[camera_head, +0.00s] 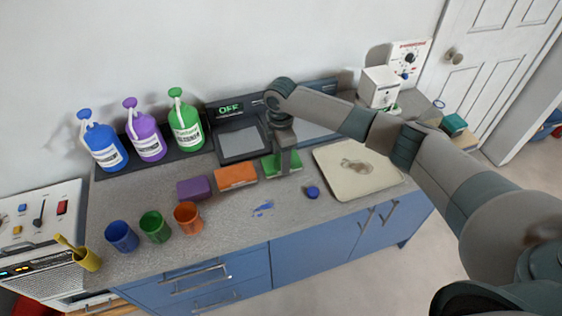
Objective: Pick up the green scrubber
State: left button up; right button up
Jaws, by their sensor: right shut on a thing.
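The green scrubber (270,167) is at the back middle of the grey counter, just right of the orange scrubber. My right gripper (283,165) reaches down over it from above and is shut on it. The fingers hide part of the scrubber. I cannot tell whether its underside touches the counter. My left gripper is not in view.
An orange scrubber (236,177) and a purple scrubber (194,188) sit to the left. Blue, green and orange cups (187,218) stand at the front left. A cream board (345,184) with a brown stain lies right. Bottles (187,127) stand at the back.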

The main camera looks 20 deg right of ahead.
jog(key=shift+r, duration=0.1)
jog(key=shift+r+b, duration=0.5)
jog(key=shift+r, duration=0.1)
notch_tip(320, 180, up, 2)
jog(key=shift+w+r+b, duration=0.1)
jog(key=shift+r+b, duration=0.15)
jog(key=shift+b, duration=0.45)
jog(key=s+d+r+b, duration=0.2)
jog(key=d+r, duration=0.5)
jog(key=d, duration=0.4)
jog(key=shift+s+d+b, duration=0.2)
jog(key=shift+s+b, duration=0.1)
jog(key=shift+b, duration=0.6)
